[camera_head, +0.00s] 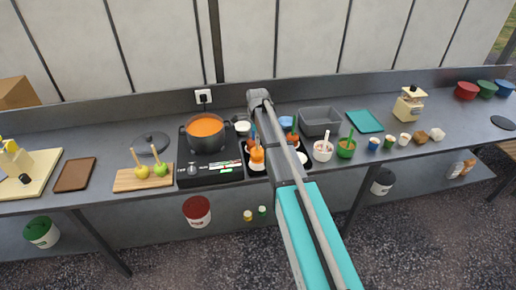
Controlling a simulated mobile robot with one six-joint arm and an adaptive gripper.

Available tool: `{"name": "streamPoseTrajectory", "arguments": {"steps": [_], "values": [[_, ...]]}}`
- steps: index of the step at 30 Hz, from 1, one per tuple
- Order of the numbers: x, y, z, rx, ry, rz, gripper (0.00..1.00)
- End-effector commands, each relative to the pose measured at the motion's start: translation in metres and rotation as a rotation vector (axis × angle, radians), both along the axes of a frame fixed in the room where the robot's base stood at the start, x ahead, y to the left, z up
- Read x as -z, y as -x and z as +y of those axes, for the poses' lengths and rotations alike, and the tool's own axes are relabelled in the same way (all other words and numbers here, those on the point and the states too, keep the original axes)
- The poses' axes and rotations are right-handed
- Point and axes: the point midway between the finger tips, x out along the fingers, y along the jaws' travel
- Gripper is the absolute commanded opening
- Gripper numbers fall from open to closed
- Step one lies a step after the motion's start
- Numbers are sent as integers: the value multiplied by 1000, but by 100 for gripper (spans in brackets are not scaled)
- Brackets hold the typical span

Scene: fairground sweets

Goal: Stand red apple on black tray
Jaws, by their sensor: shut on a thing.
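My arm crosses the middle of the view and hides my gripper, so I cannot see its fingers or what they hold. The black tray (305,166) lies on the counter behind my arm, showing on both sides of it. A reddish-orange round thing (293,138) with a stick shows just right of my arm; it may be the red apple, but it is small and partly covered. An orange-coated apple (257,156) with a pale stick shows at the left side of my arm, by the tray; I cannot tell whether it stands on it.
Right are a cup (322,152), a green cup (346,149), a grey bin (320,120) and a teal tray (364,121).

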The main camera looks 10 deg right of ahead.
Motion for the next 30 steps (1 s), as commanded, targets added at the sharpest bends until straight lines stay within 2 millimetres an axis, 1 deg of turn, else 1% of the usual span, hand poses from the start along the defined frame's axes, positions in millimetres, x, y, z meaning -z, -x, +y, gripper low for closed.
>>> {"name": "streamPoseTrajectory", "arguments": {"steps": [1, 12, 16, 21, 30], "values": [[3, -2, 0, 0, 0, 0, 0], [2, -2, 0, -1, 0, 0, 0], [5, -4, -1, -1, 0, 0, 0], [17, -12, -3, 0, 0, 0, 0], [40, -10, -2, -1, 0, 0, 0]]}}
